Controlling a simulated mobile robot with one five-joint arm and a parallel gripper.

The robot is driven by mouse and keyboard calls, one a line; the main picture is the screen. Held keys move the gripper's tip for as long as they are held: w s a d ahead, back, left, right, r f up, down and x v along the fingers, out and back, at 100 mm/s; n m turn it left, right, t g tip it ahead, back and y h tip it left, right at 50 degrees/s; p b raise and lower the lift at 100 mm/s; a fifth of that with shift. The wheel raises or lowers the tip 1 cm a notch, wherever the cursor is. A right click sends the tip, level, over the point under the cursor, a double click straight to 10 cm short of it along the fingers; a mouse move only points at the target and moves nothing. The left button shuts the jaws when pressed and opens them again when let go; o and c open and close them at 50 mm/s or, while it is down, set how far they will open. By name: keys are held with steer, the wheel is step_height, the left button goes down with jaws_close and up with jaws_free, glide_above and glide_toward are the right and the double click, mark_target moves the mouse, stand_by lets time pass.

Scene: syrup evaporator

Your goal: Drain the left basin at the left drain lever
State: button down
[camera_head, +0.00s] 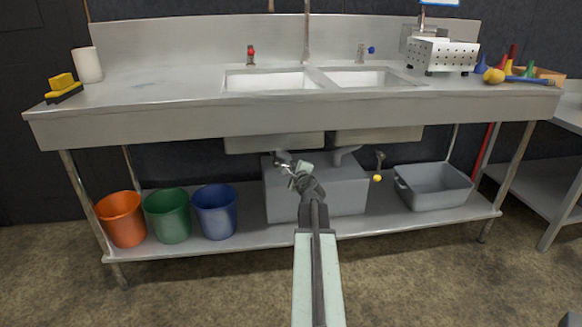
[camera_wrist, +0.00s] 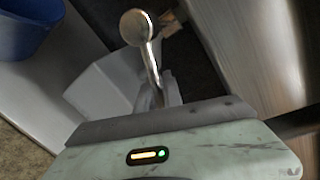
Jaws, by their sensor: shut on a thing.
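The left basin (camera_head: 268,82) is set in the steel counter, and its underside hangs below the front edge. Its bottom looks pale; I cannot tell whether it holds liquid. My gripper (camera_head: 297,178) is under the left basin, by its drain, shut on the left drain lever. In the wrist view, a shiny metal lever (camera_wrist: 154,70) with a rounded end rises from behind my gripper's housing. The fingertips and the exact contact are hidden there.
A grey box (camera_head: 345,193) stands behind my gripper on the lower shelf. Orange (camera_head: 122,218), green (camera_head: 168,215) and blue (camera_head: 214,211) buckets stand left; a grey tub (camera_head: 433,187) stands right. The basin undersides and counter front (camera_head: 180,122) are close overhead.

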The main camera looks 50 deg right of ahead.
steer(key=shift+s+d+r+n+g+p, duration=0.15)
steer(key=shift+r+n+p, duration=0.25)
steer(key=shift+n, duration=0.15)
steer(key=shift+s+d+r+n+g+p, duration=0.15)
steer(key=shift+r+n+p, duration=0.2)
steer(key=shift+n, duration=0.2)
steer(key=c, duration=1.5)
jaws_free()
steer(key=shift+a, duration=0.1)
steer(key=p+v, duration=0.1)
steer(key=v, duration=0.6)
steer(key=shift+s+a, duration=0.25)
steer(key=shift+a, duration=0.05)
